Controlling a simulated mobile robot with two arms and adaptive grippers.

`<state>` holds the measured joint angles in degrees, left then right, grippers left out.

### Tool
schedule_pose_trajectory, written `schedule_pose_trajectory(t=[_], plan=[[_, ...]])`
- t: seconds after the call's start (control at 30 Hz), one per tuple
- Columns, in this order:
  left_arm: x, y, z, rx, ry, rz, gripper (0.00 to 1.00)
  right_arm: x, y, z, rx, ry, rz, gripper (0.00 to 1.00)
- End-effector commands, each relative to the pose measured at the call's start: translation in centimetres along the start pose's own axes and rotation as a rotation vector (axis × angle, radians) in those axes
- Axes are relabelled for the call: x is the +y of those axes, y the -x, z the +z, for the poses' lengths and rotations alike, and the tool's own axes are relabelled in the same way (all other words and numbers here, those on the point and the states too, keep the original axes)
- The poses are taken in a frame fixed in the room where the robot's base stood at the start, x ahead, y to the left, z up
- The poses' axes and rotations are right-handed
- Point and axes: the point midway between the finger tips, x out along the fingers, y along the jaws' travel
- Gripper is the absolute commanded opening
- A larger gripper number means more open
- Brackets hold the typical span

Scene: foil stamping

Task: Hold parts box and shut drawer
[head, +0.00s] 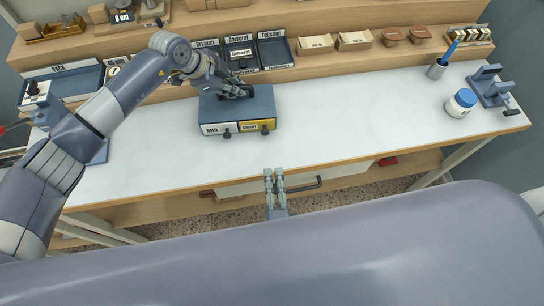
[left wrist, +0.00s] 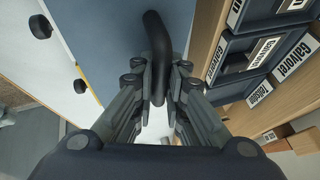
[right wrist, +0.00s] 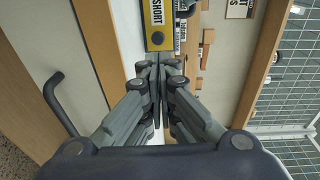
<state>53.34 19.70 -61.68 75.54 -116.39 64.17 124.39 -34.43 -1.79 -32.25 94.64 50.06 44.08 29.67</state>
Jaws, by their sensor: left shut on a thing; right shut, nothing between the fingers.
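The parts box (head: 240,105) is a blue-grey block on the white bench top, with two labelled drawers in front. The left drawer front (head: 216,129) is white and the right drawer front (head: 262,125) is yellow, each with a black knob. Neither clearly stands out from the box. My left gripper (head: 236,92) is shut on the box's dark top handle, and the left wrist view shows this handle (left wrist: 157,35) between the fingers. My right gripper (head: 274,173) is shut and empty at the bench's front edge, apart from the box. The yellow front (right wrist: 158,25) lies beyond its fingertips.
The bench drawer's black handle (head: 305,185) is close right of my right gripper, below the bench edge. A white jar with blue lid (head: 461,102), pen cup (head: 437,68) and blue-grey fixture (head: 490,88) stand at right. Trays line the back shelf. The bench's middle right is clear.

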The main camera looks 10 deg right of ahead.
Motion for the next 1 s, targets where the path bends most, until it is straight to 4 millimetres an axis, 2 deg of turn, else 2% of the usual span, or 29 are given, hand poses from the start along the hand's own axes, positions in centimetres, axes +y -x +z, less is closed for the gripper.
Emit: schedule_pose_trajectory(t=[0.03, 0.2, 0.5, 0.53, 0.6, 1.0], plan=[[0.3, -0.2, 0.2, -0.004, 0.000, 0.008, 0.00, 0.1, 0.8, 0.0, 0.000, 0.001, 0.003, 0.00], [0.3, -0.2, 0.2, -0.005, 0.000, 0.008, 0.00, 0.0, 2.1, 0.0, 0.000, -0.001, 0.000, 0.00], [0.3, -0.2, 0.2, -0.005, 0.000, 0.007, 0.00, 0.0, 2.3, 0.0, 0.000, -0.001, 0.000, 0.00], [0.3, -0.2, 0.2, -0.005, 0.000, 0.007, 0.19, 0.0, 2.3, 0.0, 0.000, -0.001, 0.000, 0.00], [0.3, -0.2, 0.2, -0.005, 0.000, 0.006, 0.35, 0.0, 2.3, 0.0, 0.000, -0.001, 0.000, 0.00], [0.1, 0.2, 0.1, -0.002, 0.000, 0.002, 0.36, 0.0, 2.3, 0.0, 0.000, 0.000, 0.000, 0.00]])
